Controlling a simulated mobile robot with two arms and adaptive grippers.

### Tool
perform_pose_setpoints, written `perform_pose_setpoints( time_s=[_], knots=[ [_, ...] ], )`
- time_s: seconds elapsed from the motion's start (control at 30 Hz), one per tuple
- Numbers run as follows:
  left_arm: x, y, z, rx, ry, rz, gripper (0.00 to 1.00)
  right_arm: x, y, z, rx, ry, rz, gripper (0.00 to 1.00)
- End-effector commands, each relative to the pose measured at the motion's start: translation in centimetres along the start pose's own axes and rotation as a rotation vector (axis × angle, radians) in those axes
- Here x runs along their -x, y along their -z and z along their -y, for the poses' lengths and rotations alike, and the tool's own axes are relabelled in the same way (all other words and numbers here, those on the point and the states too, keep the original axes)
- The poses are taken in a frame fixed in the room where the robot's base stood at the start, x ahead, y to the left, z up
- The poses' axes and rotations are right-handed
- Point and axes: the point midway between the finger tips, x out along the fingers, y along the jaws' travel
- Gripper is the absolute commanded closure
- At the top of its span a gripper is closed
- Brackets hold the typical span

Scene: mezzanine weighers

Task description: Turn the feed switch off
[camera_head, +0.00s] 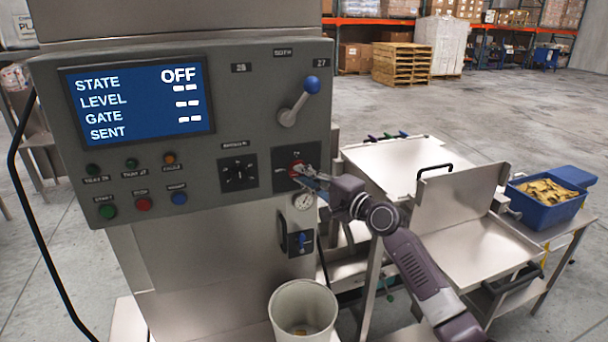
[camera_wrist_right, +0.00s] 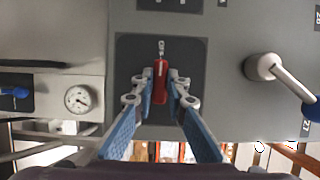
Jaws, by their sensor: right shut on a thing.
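The red switch (camera_head: 295,166) sits on a dark square plate at the lower right of the grey control panel (camera_head: 225,122). In the wrist view the red switch (camera_wrist_right: 160,72) lies between the fingers of my right gripper (camera_wrist_right: 160,90), its silver tip pointing up in the picture. My right gripper (camera_head: 308,174) is shut on it, with the arm reaching in from the lower right. The fingers partly cover the switch in the head view. The blue screen (camera_head: 138,98) reads STATE OFF, with dashes on other lines. My left gripper is not in view.
A blue-knobbed lever (camera_head: 298,102) sticks out above the switch. A pressure gauge (camera_head: 304,201) sits just below my gripper. A white bucket (camera_head: 302,308) stands under the panel. Steel tables and a blue crate (camera_head: 545,211) are at the right.

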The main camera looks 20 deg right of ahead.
Motion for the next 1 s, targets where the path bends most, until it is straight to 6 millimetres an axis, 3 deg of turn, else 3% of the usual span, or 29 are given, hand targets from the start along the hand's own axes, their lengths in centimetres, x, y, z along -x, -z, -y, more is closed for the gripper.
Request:
perform_pose_setpoints(
  time_s=[0.47,0.5,0.63,1.0],
  knots=[
    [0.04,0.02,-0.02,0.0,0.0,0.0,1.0,-0.01,-0.11,-0.27,0.013,-0.01,0.003,1.0],
    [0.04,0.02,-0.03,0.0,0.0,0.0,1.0,-0.01,-0.12,-0.27,0.012,-0.01,0.003,0.83],
    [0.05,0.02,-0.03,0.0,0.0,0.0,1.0,-0.01,-0.09,-0.21,0.011,-0.008,0.002,0.7],
    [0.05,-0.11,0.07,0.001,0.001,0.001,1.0,0.48,-0.01,-0.16,0.01,-0.006,0.0,0.7]
  ],
)
